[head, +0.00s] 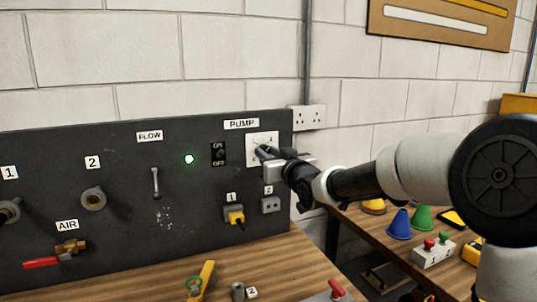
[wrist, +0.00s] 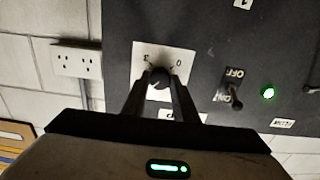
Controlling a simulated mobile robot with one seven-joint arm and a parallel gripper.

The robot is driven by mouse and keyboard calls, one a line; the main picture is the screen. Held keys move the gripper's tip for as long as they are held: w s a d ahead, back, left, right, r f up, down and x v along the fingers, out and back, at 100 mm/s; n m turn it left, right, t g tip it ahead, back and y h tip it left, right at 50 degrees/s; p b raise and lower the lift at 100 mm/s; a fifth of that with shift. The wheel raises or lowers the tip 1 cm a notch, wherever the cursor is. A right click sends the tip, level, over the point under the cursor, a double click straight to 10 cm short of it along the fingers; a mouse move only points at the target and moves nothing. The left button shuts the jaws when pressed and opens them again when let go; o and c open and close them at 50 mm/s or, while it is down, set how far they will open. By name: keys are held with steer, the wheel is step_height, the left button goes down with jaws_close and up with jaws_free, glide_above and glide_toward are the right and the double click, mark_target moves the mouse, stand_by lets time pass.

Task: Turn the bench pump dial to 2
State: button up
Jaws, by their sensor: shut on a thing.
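The pump dial is a dark round knob (wrist: 160,75) on a white square plate (head: 263,137) under the PUMP label (head: 241,124), at the right end of the dark panel. The plate also shows in the wrist view (wrist: 150,52), upside down, with a 3 at left and a 0 at right. My gripper (head: 262,153) reaches the dial from the right. In the wrist view its two fingers (wrist: 160,85) are closed on either side of the knob. The fingers hide most of the knob in the head view. I cannot tell which number it points to.
Left of the dial are an ON/OFF switch (head: 218,153) and a lit green lamp (head: 189,159). Below are two sockets, one with a yellow plug (head: 235,215). A wall outlet (head: 307,118) is at right. Tools lie on the wooden bench (head: 130,285); cones (head: 399,225) stand on another.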

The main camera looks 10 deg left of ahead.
stand_by(0.4)
steer(key=o, duration=1.1)
steer(key=shift+c, duration=0.2)
steer(key=p+v, duration=0.1)
steer(key=v, duration=1.6)
steer(key=shift+s+d+p, duration=0.15)
steer(key=shift+d+p, duration=0.05)
steer(key=shift+p, duration=0.1)
